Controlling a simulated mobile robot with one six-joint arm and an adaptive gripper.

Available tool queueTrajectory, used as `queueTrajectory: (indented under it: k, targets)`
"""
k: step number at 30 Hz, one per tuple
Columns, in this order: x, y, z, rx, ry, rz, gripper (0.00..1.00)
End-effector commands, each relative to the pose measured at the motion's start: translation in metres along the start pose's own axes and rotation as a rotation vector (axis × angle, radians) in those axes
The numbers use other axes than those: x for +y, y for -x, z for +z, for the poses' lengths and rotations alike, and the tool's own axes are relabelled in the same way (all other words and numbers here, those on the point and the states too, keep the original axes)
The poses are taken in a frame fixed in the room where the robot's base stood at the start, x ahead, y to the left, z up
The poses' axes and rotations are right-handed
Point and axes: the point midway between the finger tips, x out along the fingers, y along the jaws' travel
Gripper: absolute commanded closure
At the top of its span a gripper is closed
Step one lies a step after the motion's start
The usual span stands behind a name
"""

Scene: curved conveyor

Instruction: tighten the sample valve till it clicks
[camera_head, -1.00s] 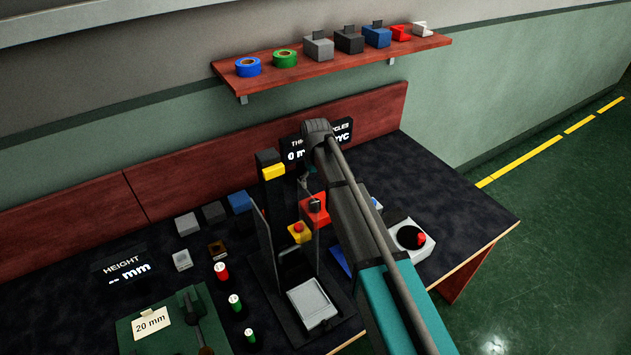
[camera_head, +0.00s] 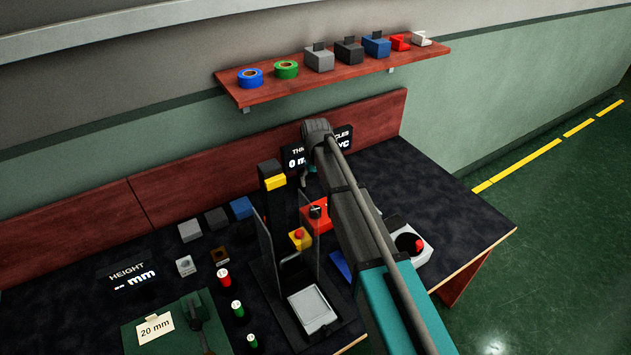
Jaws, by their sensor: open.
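No part is labelled as the sample valve, and I cannot tell for certain which one it is. A red block with a black round knob (camera_head: 316,212) stands on the test stand in the middle of the bench. A yellow block with a red button (camera_head: 300,238) sits just in front of it. My arm reaches in from the lower right, over the bench. My gripper (camera_head: 305,180) hangs below the wrist, behind and above the red block, apart from the knob. It is small, partly hidden by the arm, and open with nothing seen in it.
A clear upright guard (camera_head: 268,250) and a grey tray (camera_head: 312,308) belong to the stand. Small blocks and red and green cylinders lie left. A shelf (camera_head: 330,72) is above. The bench's right end is clear.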

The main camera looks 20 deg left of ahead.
Motion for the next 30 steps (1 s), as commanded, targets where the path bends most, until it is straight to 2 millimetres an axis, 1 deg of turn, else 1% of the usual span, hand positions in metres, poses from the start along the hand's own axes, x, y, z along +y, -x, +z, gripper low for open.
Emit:
queueTrajectory:
  k: [14, 17, 25, 30]
  targets:
    - [0.0, -0.0003, 0.0001, 0.0, 0.018, 0.0, 0.08]
    - [0.0, -0.0011, 0.0002, 0.0, 0.064, 0.0, 0.08]
    - [0.0002, -0.0037, 0.0004, 0.0, 0.279, 0.0, 0.08]
    - [0.0002, -0.0041, 0.0005, 0.0, 0.346, 0.0, 0.08]
